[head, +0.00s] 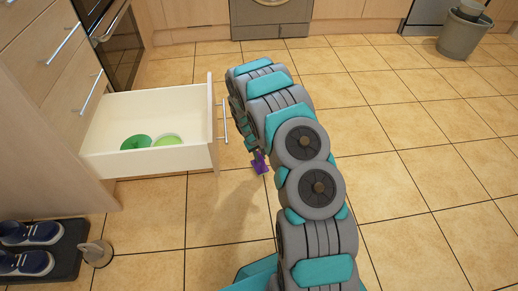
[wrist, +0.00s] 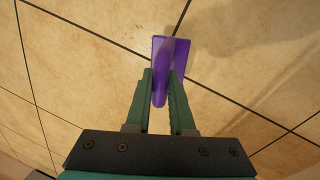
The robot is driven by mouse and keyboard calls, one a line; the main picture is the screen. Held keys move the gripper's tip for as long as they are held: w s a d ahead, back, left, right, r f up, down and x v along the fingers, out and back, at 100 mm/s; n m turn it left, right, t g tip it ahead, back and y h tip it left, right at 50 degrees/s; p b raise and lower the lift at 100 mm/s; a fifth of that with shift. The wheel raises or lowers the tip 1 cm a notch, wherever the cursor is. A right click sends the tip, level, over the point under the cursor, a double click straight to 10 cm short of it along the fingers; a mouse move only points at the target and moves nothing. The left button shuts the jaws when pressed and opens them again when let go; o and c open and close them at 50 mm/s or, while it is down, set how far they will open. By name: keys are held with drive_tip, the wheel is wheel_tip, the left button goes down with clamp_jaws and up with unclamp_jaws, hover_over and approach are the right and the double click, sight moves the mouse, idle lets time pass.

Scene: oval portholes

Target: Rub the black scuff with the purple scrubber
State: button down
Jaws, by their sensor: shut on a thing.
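The purple scrubber (head: 261,166) shows in the head view just below my gripper (head: 254,150), near the front of an open drawer. In the wrist view my gripper (wrist: 163,85) is shut on the handle of the purple scrubber (wrist: 171,50), whose flat end points away from the fingers over the tiles. I cannot tell if the scrubber touches the floor. I cannot make out a black scuff in either view; my arm hides part of the floor in the head view.
An open drawer (head: 198,158) with green dishes (head: 135,142) inside juts out at the left. A shoe tray (head: 68,262) with blue shoes and a doorstop (head: 97,253) are at the lower left. A grey bin (head: 461,36) stands at the far right. The tiled floor (head: 420,150) at the right is clear.

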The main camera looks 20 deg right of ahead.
drive_tip(key=shift+r+p, duration=0.75)
drive_tip(key=shift+r, duration=2.1)
